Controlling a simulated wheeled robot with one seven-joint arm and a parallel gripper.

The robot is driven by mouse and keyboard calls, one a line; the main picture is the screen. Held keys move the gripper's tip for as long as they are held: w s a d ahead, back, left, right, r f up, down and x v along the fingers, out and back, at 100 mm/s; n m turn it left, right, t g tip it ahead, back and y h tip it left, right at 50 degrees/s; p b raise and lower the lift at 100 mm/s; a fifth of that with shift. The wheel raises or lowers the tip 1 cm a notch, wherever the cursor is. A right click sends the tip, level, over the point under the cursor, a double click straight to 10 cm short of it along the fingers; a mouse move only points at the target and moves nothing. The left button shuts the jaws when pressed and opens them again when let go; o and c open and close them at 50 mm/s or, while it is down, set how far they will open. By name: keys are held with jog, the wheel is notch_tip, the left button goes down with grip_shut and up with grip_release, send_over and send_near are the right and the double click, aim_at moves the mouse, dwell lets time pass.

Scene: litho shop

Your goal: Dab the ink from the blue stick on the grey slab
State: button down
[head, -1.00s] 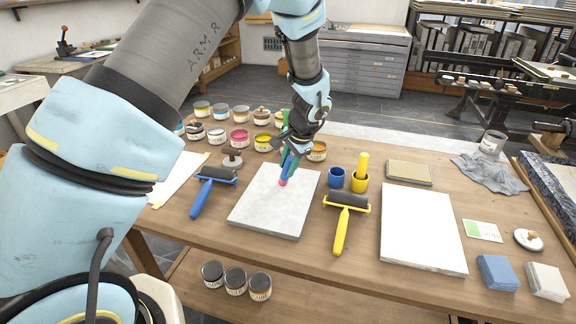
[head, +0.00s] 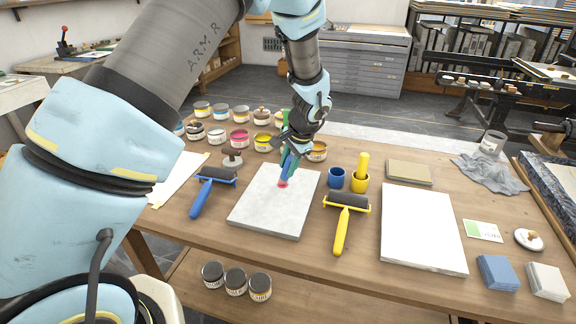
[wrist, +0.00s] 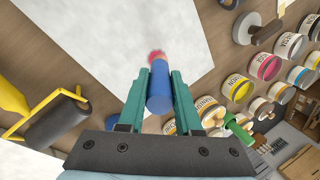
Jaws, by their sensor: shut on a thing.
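The blue stick (wrist: 160,88) is held between the green fingers of my gripper (wrist: 158,84), which is shut on it. In the head view the blue stick (head: 287,166) points down at the grey slab (head: 262,212). Its lower end is pink-red and meets the slab near the middle of its upper half. A pink-red ink mark (wrist: 157,55) shows around the stick's tip on the slab in the wrist view. My gripper (head: 290,158) is just above the slab, and the fingers partly hide the stick in the head view.
A blue-handled roller (head: 207,190) lies left of the slab and a yellow-handled roller (head: 343,222) right of it. Several ink tins (head: 239,138) line the back. A white slab (head: 423,229) lies at right.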

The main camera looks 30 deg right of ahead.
jog(key=shift+r+p, duration=2.25)
jog(key=shift+r, duration=1.25)
